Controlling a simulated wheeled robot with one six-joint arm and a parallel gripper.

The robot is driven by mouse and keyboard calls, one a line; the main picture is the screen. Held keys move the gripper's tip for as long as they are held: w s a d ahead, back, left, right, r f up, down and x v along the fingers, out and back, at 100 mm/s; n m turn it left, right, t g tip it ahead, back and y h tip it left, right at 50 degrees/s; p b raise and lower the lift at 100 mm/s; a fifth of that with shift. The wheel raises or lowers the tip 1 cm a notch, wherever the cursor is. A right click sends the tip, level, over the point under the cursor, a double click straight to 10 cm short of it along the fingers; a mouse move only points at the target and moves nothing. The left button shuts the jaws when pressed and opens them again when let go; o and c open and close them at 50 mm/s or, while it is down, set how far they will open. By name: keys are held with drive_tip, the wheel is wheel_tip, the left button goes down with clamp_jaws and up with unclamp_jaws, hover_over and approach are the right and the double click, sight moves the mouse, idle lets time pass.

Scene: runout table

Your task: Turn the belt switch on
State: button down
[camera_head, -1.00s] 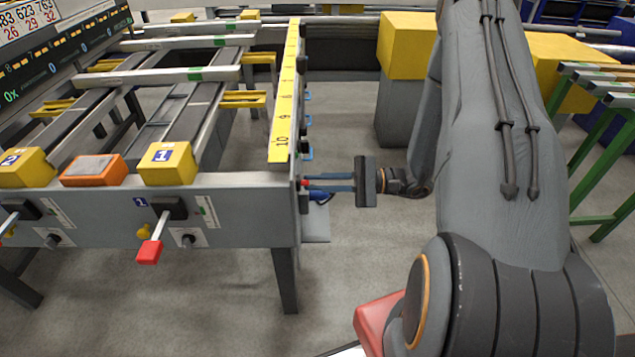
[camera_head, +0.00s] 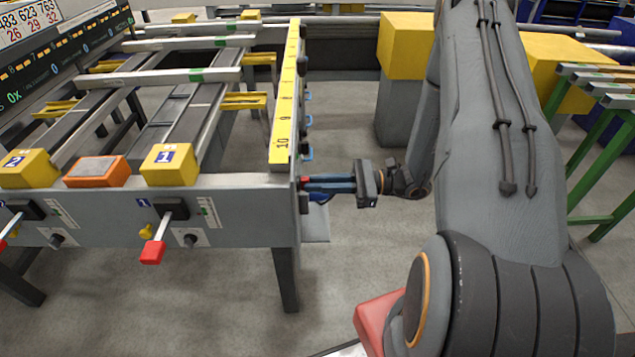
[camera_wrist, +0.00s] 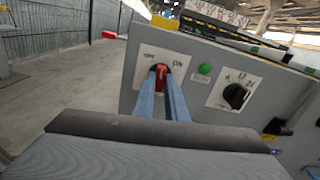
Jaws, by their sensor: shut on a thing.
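The belt switch is a red knob (camera_wrist: 161,79) on a white plate (camera_wrist: 145,68) on the grey end panel of the runout table. The plate has an OFF mark on the left and an ON mark on the right. My gripper (camera_wrist: 163,84) has its two blue fingers on either side of the knob, shut on it. The fingers partly hide the knob, and I cannot tell exactly which mark it points to. In the head view my gripper (camera_head: 305,184) reaches in from the right to the table's side, with only a bit of red showing at the fingertips.
A green button (camera_wrist: 205,69) and a black rotary knob (camera_wrist: 235,95) sit right of the switch. Red-tipped levers (camera_head: 152,252) are on the table's front. A yellow scale (camera_head: 285,115) runs along its edge. Open floor lies below my gripper.

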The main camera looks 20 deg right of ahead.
drive_tip(key=shift+m+p, duration=0.55)
drive_tip(key=shift+m, duration=4.45)
drive_tip(key=c, duration=1.8)
unclamp_jaws()
drive_tip(key=shift+d, duration=0.1)
drive_tip(key=b+v, duration=0.1)
drive_tip(key=v, duration=0.6)
drive_tip(key=shift+d, duration=0.3)
